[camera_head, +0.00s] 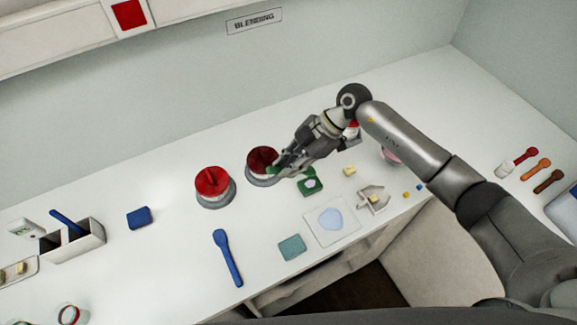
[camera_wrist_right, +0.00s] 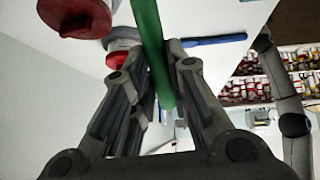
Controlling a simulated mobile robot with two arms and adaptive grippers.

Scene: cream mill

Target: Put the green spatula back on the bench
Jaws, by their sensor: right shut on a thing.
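My right gripper (camera_head: 279,168) is over the right edge of a dark-red-topped round pot on the bench (camera_head: 150,185). It is shut on the green spatula (camera_wrist_right: 149,45), whose handle runs up between the fingers (camera_wrist_right: 158,75) in the right wrist view. In the head view only a small green part (camera_head: 271,170) shows at the fingertips; the gripper hides most of it. I cannot tell whether the spatula touches the pot. My left gripper is not in view.
The dark-red-topped pot (camera_head: 261,156) stands beside a bright-red-topped one (camera_head: 212,182). Bare bench shows left of the blue spatula.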

